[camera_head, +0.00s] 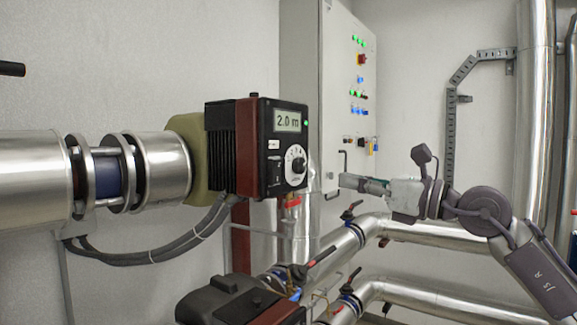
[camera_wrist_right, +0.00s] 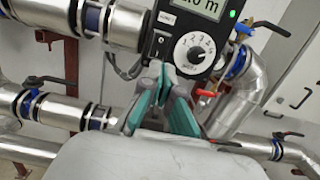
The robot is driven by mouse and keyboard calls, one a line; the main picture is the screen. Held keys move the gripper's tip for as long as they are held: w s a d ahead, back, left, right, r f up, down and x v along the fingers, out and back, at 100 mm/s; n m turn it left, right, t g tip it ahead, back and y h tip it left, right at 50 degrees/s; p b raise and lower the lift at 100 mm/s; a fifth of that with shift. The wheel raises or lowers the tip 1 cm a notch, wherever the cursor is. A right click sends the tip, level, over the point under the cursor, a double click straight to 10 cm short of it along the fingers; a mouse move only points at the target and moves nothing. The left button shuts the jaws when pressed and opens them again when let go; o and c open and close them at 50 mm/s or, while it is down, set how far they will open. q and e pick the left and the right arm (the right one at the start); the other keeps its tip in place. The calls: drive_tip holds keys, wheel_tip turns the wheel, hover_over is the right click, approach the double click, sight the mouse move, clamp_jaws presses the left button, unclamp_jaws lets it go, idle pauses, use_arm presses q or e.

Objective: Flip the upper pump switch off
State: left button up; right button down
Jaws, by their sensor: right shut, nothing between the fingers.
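The upper pump (camera_head: 244,150) is a black and dark red box on the pipe, its display reading 2.0 m and a small green light (camera_head: 306,123) lit beside it. Its black rocker switch (camera_head: 276,170) sits left of the white dial (camera_head: 295,165). In the right wrist view the switch (camera_wrist_right: 158,43) shows just beyond the fingertips; its tilt is too small to tell. My right gripper (camera_head: 345,181) is shut and empty, to the right of the pump front and apart from it. In the right wrist view its green-grey fingers (camera_wrist_right: 160,72) point towards the switch. My left gripper is out of view.
A lower pump (camera_head: 235,303) and silver pipes with valve handles (camera_head: 321,256) lie below. A grey control cabinet (camera_head: 345,90) with lit lamps stands behind. Cables (camera_head: 150,257) hang left of the pump. A red valve handle (camera_wrist_right: 205,92) shows right of the fingers.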

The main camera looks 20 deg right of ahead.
sight(279, 164)
drive_tip(key=p+x, duration=0.7)
drive_tip(key=x, duration=0.6)
drive_tip(key=shift+w+r+p, duration=0.15)
drive_tip(key=shift+r+p, duration=0.05)
drive_tip(key=shift+p, duration=0.1)
drive_tip(key=shift+w+a+f, duration=0.15)
drive_tip(key=shift+w+a, duration=0.15)
drive_tip(key=shift+w, duration=0.1)
drive_tip(key=shift+w, duration=0.1)
